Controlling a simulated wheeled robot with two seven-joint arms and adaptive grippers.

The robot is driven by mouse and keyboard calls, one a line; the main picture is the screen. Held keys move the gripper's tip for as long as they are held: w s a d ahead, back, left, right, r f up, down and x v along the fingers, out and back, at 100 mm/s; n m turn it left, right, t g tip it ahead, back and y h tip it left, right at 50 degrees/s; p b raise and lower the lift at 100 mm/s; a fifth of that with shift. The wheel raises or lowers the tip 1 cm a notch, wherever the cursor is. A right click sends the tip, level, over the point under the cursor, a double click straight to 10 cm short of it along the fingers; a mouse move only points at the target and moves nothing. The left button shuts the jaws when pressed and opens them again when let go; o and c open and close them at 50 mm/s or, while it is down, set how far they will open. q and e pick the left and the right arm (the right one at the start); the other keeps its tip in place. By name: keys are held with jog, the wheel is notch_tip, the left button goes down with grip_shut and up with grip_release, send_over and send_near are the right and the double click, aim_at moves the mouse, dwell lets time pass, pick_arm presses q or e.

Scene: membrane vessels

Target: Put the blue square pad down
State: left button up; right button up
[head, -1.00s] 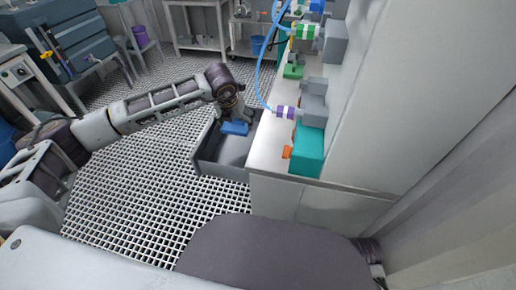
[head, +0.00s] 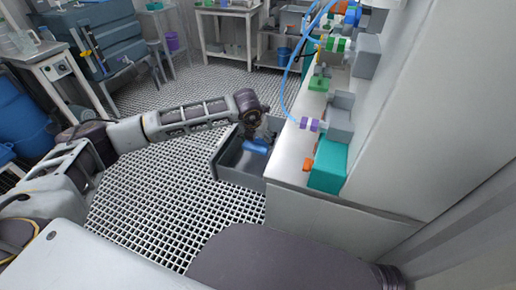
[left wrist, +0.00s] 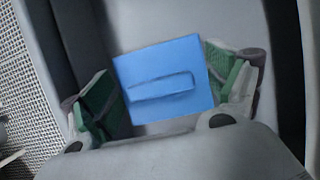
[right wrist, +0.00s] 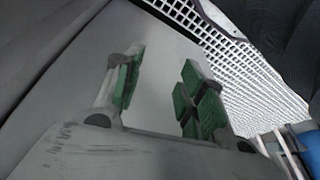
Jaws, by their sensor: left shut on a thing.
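The blue square pad (head: 255,146) is between the fingers of my left gripper (head: 260,136), over the open grey drawer (head: 238,178). In the left wrist view the pad (left wrist: 160,70) has a raised bar across it, and the green-lined fingers touch its left and right sides. A grey drawer surface shows behind it. I cannot tell whether the pad touches the drawer's floor. My right gripper (right wrist: 158,88) shows only in the right wrist view. Its green-lined fingers are apart, with nothing between them.
A pale bench (head: 290,160) adjoins the drawer on the right. It carries a teal block (head: 328,166), a grey block (head: 340,118) and a purple-banded fitting (head: 309,124) with a blue hose. A grating floor (head: 165,185) lies open left of the drawer.

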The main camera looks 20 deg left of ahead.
aim_at(257, 143)
pick_arm(q)
jog(key=shift+f, duration=0.4)
notch_tip(257, 143, down, 3)
jog(key=shift+b, duration=0.4)
jog(key=shift+f, duration=0.6)
pick_arm(e)
jog(key=shift+w+a+r, duration=0.1)
jog(key=shift+r, duration=0.85)
pick_arm(q)
jog(key=shift+f, duration=0.1)
pick_arm(e)
jog(key=shift+f, duration=0.15)
pick_arm(q)
jog(key=o, duration=0.9)
pick_arm(e)
jog(key=shift+r, duration=0.2)
